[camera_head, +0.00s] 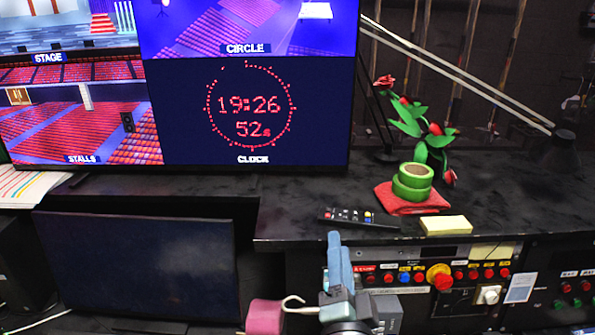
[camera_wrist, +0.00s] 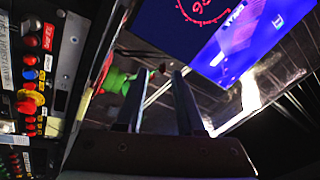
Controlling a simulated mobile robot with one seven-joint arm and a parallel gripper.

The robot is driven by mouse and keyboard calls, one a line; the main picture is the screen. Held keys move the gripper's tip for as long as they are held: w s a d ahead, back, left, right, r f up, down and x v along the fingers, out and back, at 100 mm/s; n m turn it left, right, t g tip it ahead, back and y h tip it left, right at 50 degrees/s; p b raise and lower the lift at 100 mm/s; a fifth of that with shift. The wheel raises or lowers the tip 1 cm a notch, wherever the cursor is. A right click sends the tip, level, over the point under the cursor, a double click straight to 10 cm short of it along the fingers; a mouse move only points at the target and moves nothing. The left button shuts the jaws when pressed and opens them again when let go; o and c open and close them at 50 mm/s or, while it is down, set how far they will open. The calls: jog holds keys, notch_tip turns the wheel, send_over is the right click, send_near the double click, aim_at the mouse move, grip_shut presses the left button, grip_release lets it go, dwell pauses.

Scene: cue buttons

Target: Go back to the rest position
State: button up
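My gripper (camera_head: 340,248) is at the bottom middle of the head view, in front of the black desk and left of the button panel (camera_head: 400,278). Its two blue-grey fingers point up and look close together from this side. In the wrist view my gripper (camera_wrist: 160,80) shows two dark fingers well apart with nothing between them. The panel's buttons run down the left edge of the wrist view, including the large red button on a yellow base (camera_wrist: 28,103). That red button (camera_head: 440,277) is right of the gripper in the head view. The gripper touches nothing that I can see.
On the desk (camera_head: 520,215) are a remote (camera_head: 347,216), a yellow note pad (camera_head: 446,225), green tape rolls (camera_head: 412,183) on a red cloth and a red flower. A big screen (camera_head: 250,110) stands behind. A dark monitor (camera_head: 140,265) is at lower left.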

jog(key=s+a+r+n+t+y+b, duration=0.1)
jog(key=a+r+n, duration=0.15)
jog(key=r, duration=0.45)
jog(key=a+r+n+t, duration=0.1)
jog(key=r+n+t, duration=0.15)
jog(key=r, duration=0.45)
jog(key=s+a+r+n+t+b, duration=0.1)
jog(key=s+r+n+t, duration=0.1)
jog(key=s+r+n, duration=0.2)
jog(key=s+a+r+n+t+b, duration=0.2)
jog(key=s+r+n, duration=0.2)
jog(key=s+r, duration=0.6)
notch_tip(320, 180, up, 5)
jog(key=shift+s+a+f, duration=0.1)
jog(key=shift+s+a, duration=0.05)
jog(key=shift+a, duration=0.05)
